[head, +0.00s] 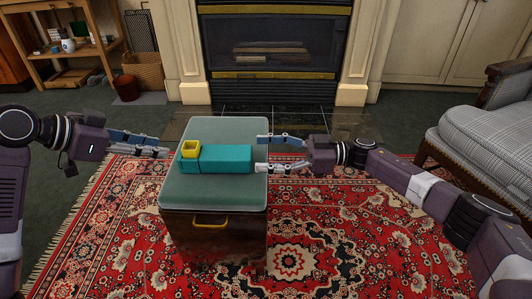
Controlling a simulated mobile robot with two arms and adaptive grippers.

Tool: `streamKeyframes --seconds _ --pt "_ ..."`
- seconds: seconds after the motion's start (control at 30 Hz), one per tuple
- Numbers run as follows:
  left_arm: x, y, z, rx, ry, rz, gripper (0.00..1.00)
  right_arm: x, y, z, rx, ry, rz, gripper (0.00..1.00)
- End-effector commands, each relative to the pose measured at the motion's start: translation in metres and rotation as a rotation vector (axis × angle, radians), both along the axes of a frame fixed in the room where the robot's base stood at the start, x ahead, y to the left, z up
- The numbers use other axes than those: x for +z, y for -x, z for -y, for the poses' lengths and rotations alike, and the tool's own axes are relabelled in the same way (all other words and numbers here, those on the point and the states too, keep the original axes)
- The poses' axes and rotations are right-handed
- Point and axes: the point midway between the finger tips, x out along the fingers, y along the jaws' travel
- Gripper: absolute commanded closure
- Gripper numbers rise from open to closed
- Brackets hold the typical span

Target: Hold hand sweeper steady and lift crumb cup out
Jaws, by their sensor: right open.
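The hand sweeper, a teal block (222,159), lies lengthwise on a green-topped box (232,193).
A fireplace (275,50) is behind. A plaid armchair (480,135) is at the right; a wooden shelf (70,55) and basket (146,72) are at the back left.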

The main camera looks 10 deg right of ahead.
Motion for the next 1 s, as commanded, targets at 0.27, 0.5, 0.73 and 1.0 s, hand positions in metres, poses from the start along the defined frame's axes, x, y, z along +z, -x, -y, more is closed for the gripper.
streamKeyframes --seconds 0.27,0.5,0.73,1.0 --pt "0.0 0.0 0.0 0.0 0.0 0.0 0.71 -0.003 -0.007 -0.029 0.003 0.005 -0.016 0.32" --pt "0.0 0.0 0.0 0.0 0.0 0.0 0.71 -0.003 -0.014 -0.062 0.001 0.004 -0.015 0.32" --pt "0.0 0.0 0.0 0.0 0.0 0.0 0.71 -0.003 -0.017 -0.073 -0.001 0.005 -0.015 0.32" --pt "0.0 0.0 0.0 0.0 0.0 0.0 0.71 -0.003 -0.017 -0.073 -0.001 0.005 -0.015 0.37"
